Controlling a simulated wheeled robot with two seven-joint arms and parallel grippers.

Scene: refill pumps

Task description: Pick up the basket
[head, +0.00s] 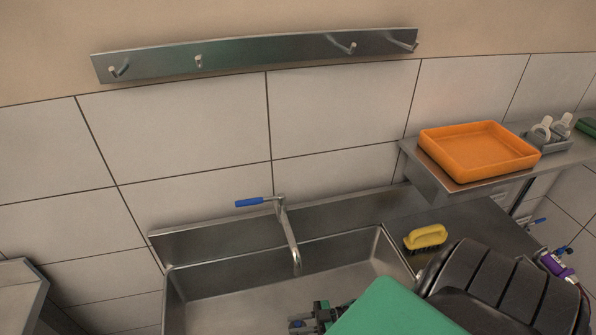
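The only basket-like thing I see is a shallow orange open container (490,169) on the raised steel shelf at the right in the head view. Its inside looks empty. My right gripper (308,322) is low in the picture, over the sink, partly cut by the bottom edge and partly hidden by my own arm. It is well below and left of the orange container and apart from it. I cannot make out whether its fingers are open or shut. My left gripper is not in view.
A steel sink (225,308) with a blue-handled tap (288,235) lies below the wall. A yellow brush (426,238) lies right of the basin. Small white-and-grey items (548,133) stand right of the orange container. A hook rail (260,56) is on the wall.

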